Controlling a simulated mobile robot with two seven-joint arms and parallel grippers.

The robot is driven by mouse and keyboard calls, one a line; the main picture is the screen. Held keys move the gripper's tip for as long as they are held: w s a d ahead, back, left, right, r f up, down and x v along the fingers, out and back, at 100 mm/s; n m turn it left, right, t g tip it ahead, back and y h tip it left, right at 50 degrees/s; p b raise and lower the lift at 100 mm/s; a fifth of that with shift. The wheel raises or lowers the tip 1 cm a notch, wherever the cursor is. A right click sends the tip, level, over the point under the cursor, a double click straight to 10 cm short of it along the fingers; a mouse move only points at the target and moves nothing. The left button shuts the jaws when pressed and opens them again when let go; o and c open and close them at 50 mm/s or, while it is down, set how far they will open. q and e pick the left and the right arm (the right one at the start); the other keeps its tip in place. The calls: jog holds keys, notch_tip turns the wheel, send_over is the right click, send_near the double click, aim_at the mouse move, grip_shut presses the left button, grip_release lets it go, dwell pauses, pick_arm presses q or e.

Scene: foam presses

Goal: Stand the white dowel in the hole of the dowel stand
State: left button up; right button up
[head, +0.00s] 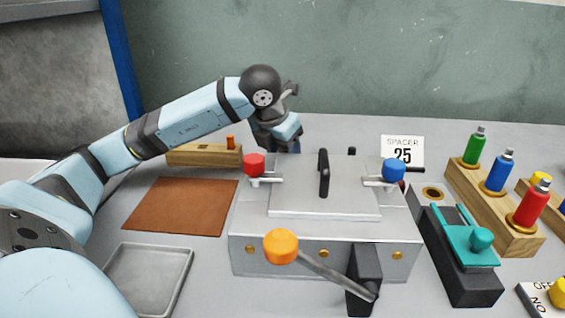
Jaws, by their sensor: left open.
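No white dowel can be made out in the head view. A low block with a brass-ringed hole (433,193) sits right of the metal press; it may be the dowel stand, and its hole looks empty. My left gripper (290,138) is behind the press's back left corner, pointing down, and is open. Its fingertips are hidden or too small to see, and I cannot tell whether anything is between them. My right gripper is not in view.
The metal press (325,245) with an orange-knobbed lever (281,246) fills the middle. A brown mat (180,207), a grey tray (150,280) and a wooden block (190,156) lie left. A teal clamp (470,245) and a bottle rack (508,232) stand right.

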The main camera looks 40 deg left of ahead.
pick_arm(q)
grip_shut()
jog(key=shift+r, duration=0.2)
